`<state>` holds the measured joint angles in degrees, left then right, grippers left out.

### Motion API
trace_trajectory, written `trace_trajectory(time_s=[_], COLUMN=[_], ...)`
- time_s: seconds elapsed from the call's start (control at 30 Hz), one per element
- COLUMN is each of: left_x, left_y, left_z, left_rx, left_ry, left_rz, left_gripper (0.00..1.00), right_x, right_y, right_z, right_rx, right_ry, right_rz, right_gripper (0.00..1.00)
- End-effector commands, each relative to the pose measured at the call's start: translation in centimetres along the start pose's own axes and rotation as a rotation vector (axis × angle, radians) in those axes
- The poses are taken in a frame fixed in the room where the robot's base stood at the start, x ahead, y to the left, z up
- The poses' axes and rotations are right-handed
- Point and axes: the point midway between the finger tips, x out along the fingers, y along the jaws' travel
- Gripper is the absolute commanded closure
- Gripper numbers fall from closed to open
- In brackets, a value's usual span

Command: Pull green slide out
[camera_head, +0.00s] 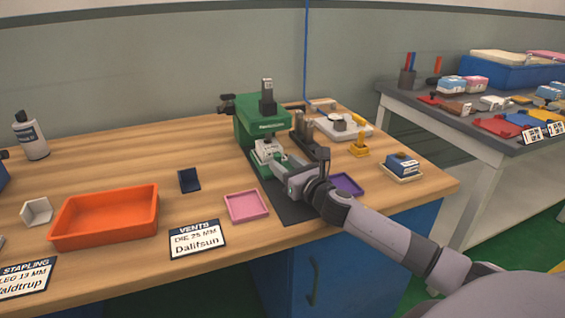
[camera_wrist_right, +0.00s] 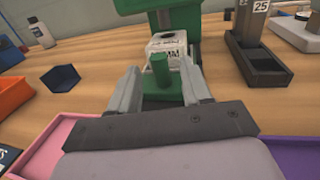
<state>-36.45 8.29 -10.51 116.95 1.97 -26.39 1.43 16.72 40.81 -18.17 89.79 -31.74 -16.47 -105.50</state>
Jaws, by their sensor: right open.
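The green machine (camera_head: 262,118) stands on the wooden table, with a dark lever on top. The green slide (camera_wrist_right: 160,98) sits low at its front and has an upright green knob (camera_wrist_right: 160,68). A white printed block (camera_wrist_right: 168,46) sits behind the knob; it also shows in the head view (camera_head: 267,148). My right gripper (camera_wrist_right: 160,82) is open, with its two fingers on either side of the knob. I cannot tell whether the fingers touch it. In the head view my right gripper (camera_head: 282,164) hides most of the slide. My left gripper is not in view.
A pink tray (camera_head: 246,206) lies left of my right gripper and a purple tray (camera_head: 346,184) lies right. A dark stand (camera_head: 308,138) is close to the machine's right. An orange bin (camera_head: 106,216) and a Dalitsun label (camera_head: 198,239) are further left.

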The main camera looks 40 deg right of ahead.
Motion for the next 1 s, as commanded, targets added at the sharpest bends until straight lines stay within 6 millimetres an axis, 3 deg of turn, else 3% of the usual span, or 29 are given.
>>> trace_trajectory(time_s=[0.2,0.57,0.6,0.73,1.0], left_x=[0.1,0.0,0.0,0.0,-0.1], left_y=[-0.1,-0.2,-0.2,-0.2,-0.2], left_z=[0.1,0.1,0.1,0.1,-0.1], left_rx=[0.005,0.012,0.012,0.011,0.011], left_ry=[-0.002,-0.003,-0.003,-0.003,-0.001], left_rz=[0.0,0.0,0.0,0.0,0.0], left_gripper=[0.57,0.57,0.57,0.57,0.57], right_x=[1.6,1.9,1.9,1.9,1.5], right_y=[0.1,0.1,0.1,0.1,0.2], right_z=[0.1,0.0,0.0,0.0,0.1], right_rx=[0.0,0.0,0.0,0.0,0.0], right_ry=[-0.001,0.0,0.0,0.0,0.001], right_rz=[0.001,0.002,0.002,0.002,0.003], right_gripper=[0.52,0.52,0.58,1.0,1.0])
